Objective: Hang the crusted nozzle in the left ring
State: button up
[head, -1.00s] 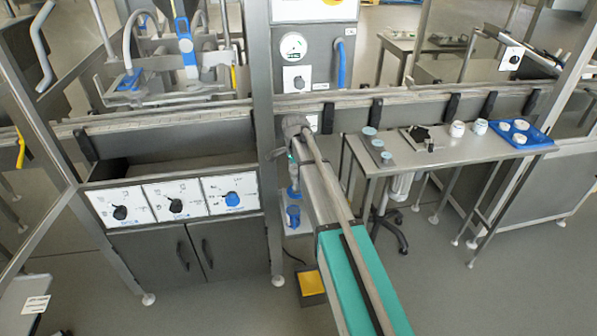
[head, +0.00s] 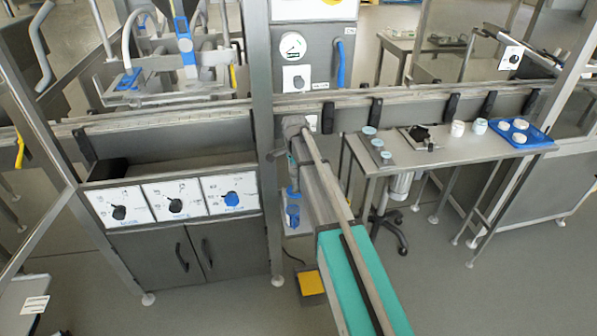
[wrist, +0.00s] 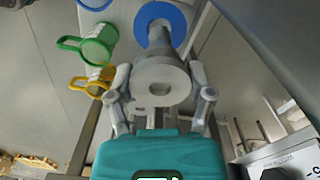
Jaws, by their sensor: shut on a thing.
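My gripper (wrist: 162,100) is shut on a grey nozzle (wrist: 162,80), with one finger on each side of its wide round body. The nozzle has a hole in its near face, and its narrower stem runs away from me. A blue ring-shaped piece (wrist: 160,14) shows around the far end of the stem. I cannot tell whether it belongs to the nozzle or touches it. Blue also shows below my wrist in the head view (head: 293,190), where my fingers are too small to make out. Which ring is the left one is not clear, and crust cannot be made out.
Green (wrist: 97,46) and yellow (wrist: 96,82) looped pieces are left of my gripper. A lower blue piece (head: 292,215) is beside the frame post (head: 262,150). A side table (head: 450,155) at right carries white cups and a blue tray (head: 520,140). A yellow pedal (head: 312,282) is on the floor.

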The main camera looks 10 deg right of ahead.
aim_at(295, 189)
jog(key=shift+f+b, duration=3.25)
dwell(2.4)
jog(key=o, duration=1.3)
jog(key=shift+c, duration=0.2)
jog(key=shift+r, duration=0.15)
jog(key=shift+r+p, duration=3.4)
jog(key=shift+p, duration=0.15)
